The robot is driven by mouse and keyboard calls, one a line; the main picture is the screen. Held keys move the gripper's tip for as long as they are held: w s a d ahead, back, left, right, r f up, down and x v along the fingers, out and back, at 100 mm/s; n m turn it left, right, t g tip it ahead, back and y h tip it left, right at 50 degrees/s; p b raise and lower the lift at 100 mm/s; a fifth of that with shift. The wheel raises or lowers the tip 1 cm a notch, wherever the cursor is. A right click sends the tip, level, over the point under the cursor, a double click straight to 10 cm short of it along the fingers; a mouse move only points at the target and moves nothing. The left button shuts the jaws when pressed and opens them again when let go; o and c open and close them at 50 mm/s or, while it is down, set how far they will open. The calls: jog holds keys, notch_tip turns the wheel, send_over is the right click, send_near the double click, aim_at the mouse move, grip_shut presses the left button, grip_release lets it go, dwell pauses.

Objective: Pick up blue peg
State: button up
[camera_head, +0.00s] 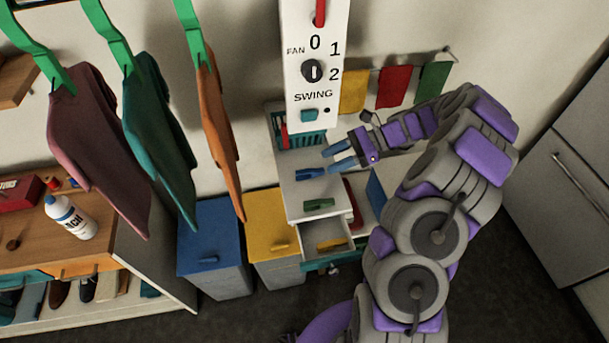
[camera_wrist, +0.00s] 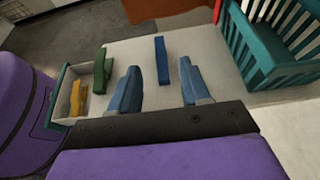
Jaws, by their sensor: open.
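The blue peg (camera_head: 311,173) lies on the white cabinet top, with the green peg (camera_head: 319,204) in front of it. In the wrist view the blue peg (camera_wrist: 161,55) shows ahead, framed in the gap between my two blue fingers. My gripper (camera_head: 337,157) is open and empty, just right of and beyond the blue peg in the head view. In the wrist view my gripper (camera_wrist: 158,72) has its fingers apart on either side of the peg's line. No contact shows.
A yellow peg (camera_head: 331,244) lies in an open drawer (camera_head: 312,238) below. A teal basket (camera_wrist: 262,62) stands on the cabinet top at the right in the wrist view. Hanging shirts (camera_head: 218,120) and a white fan switch panel (camera_head: 314,80) are nearby.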

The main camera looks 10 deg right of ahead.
aim_at(311, 170)
jog(key=shift+x, duration=1.2)
jog(key=shift+a+f+b, duration=0.1)
jog(key=shift+f+b, duration=0.25)
jog(key=b+x, duration=0.1)
jog(key=x, duration=0.4)
jog(key=shift+d, duration=0.2)
grip_shut()
